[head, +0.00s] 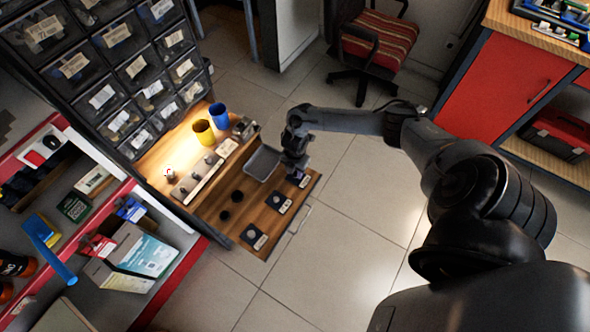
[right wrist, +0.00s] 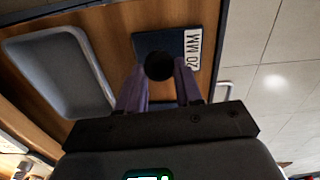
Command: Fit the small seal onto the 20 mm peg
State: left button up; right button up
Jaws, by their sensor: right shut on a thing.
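My right gripper (head: 294,172) is over the far end of the wooden board. In the right wrist view its two purple fingers (right wrist: 160,82) are shut on a round black piece, the small seal (right wrist: 159,66). The seal is in front of a dark blue plate (right wrist: 172,42) with a white "20 MM" label (right wrist: 194,50). The 20 mm peg cannot be made out behind the seal and fingers. I cannot tell whether the seal touches the peg or is above it. My left gripper is not in view.
A grey tray (head: 263,162) is close to the left of the gripper; it also shows in the wrist view (right wrist: 60,72). Two black rings (head: 237,196) (head: 224,215) lie on the board. Two more labelled dark plates (head: 279,202) (head: 252,235) line its edge. Yellow (head: 204,132) and blue (head: 219,116) cups stand behind.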

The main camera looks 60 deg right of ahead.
jog(key=shift+f+b, duration=0.35)
jog(key=shift+f, duration=0.2)
jog(key=shift+f, duration=0.35)
jog(key=o, duration=0.7)
jog(key=shift+r, duration=0.1)
notch_tip(320, 180, up, 2)
jog(key=shift+r+p, duration=0.15)
jog(key=shift+p, duration=0.9)
notch_tip(320, 180, up, 9)
jog(key=p, duration=0.8)
jog(key=shift+f+p, duration=0.2)
jog(key=shift+p, duration=0.15)
